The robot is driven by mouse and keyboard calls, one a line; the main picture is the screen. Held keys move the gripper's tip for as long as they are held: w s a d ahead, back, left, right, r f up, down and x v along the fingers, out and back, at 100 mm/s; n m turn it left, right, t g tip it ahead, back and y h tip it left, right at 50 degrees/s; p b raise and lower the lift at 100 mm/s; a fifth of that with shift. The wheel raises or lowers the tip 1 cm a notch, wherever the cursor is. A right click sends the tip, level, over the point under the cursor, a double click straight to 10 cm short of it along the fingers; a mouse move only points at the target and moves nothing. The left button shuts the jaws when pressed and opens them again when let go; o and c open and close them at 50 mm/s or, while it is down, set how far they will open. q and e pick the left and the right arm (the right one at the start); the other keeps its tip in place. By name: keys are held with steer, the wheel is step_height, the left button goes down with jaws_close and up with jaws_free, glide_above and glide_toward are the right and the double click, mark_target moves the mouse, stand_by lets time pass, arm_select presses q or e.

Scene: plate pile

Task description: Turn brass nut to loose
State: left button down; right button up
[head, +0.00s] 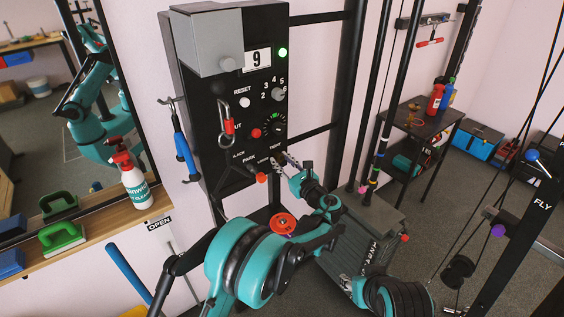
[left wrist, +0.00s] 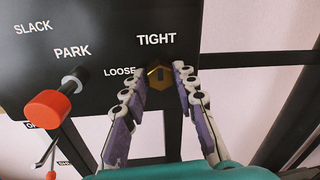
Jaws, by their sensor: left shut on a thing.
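The brass nut (left wrist: 160,74) shows in the left wrist view on the lower part of the black panel (left wrist: 100,30). The word LOOSE is just left of it and TIGHT is above it. My left gripper (left wrist: 161,72) is shut on the nut, one fingertip on each side. The nut's front is dark in the middle, and I cannot tell which way it is turned. In the head view the left gripper (head: 284,161) reaches the panel's lower right edge, and its fingers hide most of the nut. My right gripper is not in view.
A red-tipped lever (left wrist: 50,107) sticks out of the panel near PARK, left of the gripper. Black frame posts stand right of the panel.

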arm_select(q)
steer(key=shift+n, duration=0.3)
steer(key=n, duration=0.3)
steer(key=shift+n+b, duration=0.3)
steer(key=shift+b, duration=0.1)
steer(key=n, duration=0.4)
steer(key=shift+d+n+y, duration=0.1)
steer(key=shift+n+y, duration=0.2)
steer(key=shift+n, duration=0.1)
steer(key=n, duration=0.4)
steer(key=shift+w+n+b, duration=0.1)
steer(key=shift+n+b, duration=0.3)
steer(key=shift+n+y, duration=0.4)
steer(key=shift+n, duration=2)
steer(key=c, duration=1.2)
jaws_free()
